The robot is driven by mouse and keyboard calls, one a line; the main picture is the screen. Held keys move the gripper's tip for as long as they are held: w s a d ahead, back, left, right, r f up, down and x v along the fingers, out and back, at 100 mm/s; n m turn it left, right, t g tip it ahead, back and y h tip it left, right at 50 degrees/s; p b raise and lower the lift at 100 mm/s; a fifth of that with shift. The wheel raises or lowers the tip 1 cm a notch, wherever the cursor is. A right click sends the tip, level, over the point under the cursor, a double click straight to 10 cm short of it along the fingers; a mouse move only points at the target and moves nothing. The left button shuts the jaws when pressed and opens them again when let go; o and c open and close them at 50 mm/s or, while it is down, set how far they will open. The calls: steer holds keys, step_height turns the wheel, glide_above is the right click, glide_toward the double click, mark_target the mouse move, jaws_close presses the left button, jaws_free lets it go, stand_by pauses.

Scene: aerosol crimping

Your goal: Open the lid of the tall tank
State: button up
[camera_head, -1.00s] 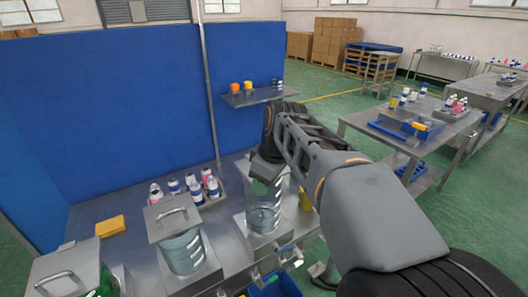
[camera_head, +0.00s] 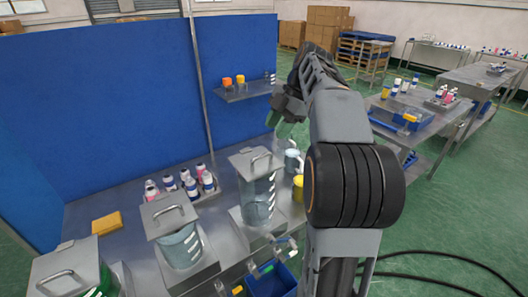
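The tall tank (camera_head: 257,203) is a clear cylinder holding liquid, standing on a metal base in the middle of the bench. Its square grey lid (camera_head: 243,161) with a bar handle lies on top of it and looks closed. My gripper (camera_head: 290,126) is above and to the right of the lid, apart from the handle. The gripper is small and dark here, and its fingers do not show clearly enough to tell their opening. I see nothing clearly held in it.
A shorter lidded tank (camera_head: 182,246) and a tank with green contents (camera_head: 106,284) stand to the left. Several bottles (camera_head: 193,187) stand behind. A white jug (camera_head: 292,163) and a yellow container (camera_head: 298,188) are close on the right. A wall shelf (camera_head: 245,89) is behind.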

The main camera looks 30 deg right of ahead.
mark_target(264, 155)
steer(key=x, duration=0.8)
steer(key=shift+a+f, duration=0.1)
steer(key=shift+f, duration=0.15)
steer(key=shift+c, duration=0.3)
jaws_close()
